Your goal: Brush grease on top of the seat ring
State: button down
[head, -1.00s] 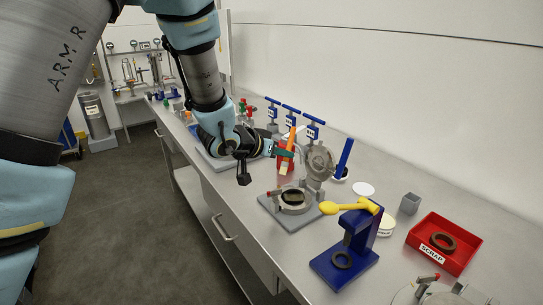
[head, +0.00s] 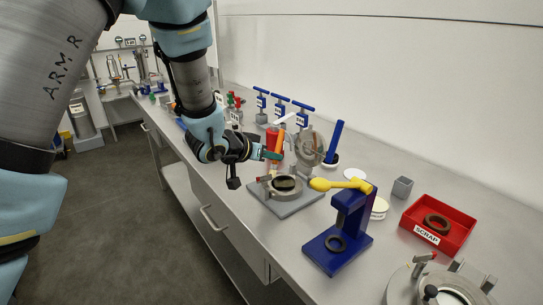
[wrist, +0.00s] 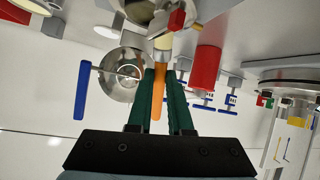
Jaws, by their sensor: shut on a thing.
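My gripper (head: 270,155) is shut on the orange handle of a brush (head: 279,143), and the green jaws also show in the wrist view (wrist: 160,95). The brush's pale head (wrist: 162,43) points away from the jaws. The seat ring (head: 286,183) appears to be the dark-centred ring in the round metal fixture on a grey plate. My gripper is above and slightly left of this fixture in the head view. Whether the bristles touch the ring cannot be told. The fixture's round metal lid (head: 309,145) stands open behind it; a blue-handled item (head: 334,142) stands beside the lid.
A blue stand (head: 340,235) with a yellow tool (head: 340,184) on top is close on the right. A red SCRAP tray (head: 412,220) holds a dark ring. A red canister (wrist: 207,70) and several blue T-handled tools (head: 279,110) stand behind. The bench front is fairly clear.

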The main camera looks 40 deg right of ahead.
jog(key=shift+f+b, duration=0.65)
jog(key=shift+f, duration=0.15)
jog(key=shift+d, duration=0.1)
dwell(0.3)
jog(key=shift+s+d+r, duration=0.1)
jog(key=shift+s+d, duration=0.35)
jog(key=shift+d, duration=0.25)
jog(key=shift+s+d+r, duration=0.1)
jog(key=shift+s+d, duration=0.35)
jog(key=shift+d, duration=0.25)
jog(key=shift+s+d+f+b, duration=0.1)
jog(key=shift+s+d+b, duration=0.3)
jog(key=shift+d, duration=0.3)
jog(key=shift+s+d+f+b, duration=0.1)
jog(key=shift+s+d+b, duration=0.15)
jog(key=shift+s+d, duration=0.35)
jog(key=shift+w+d, duration=0.1)
jog(key=shift+w, duration=0.05)
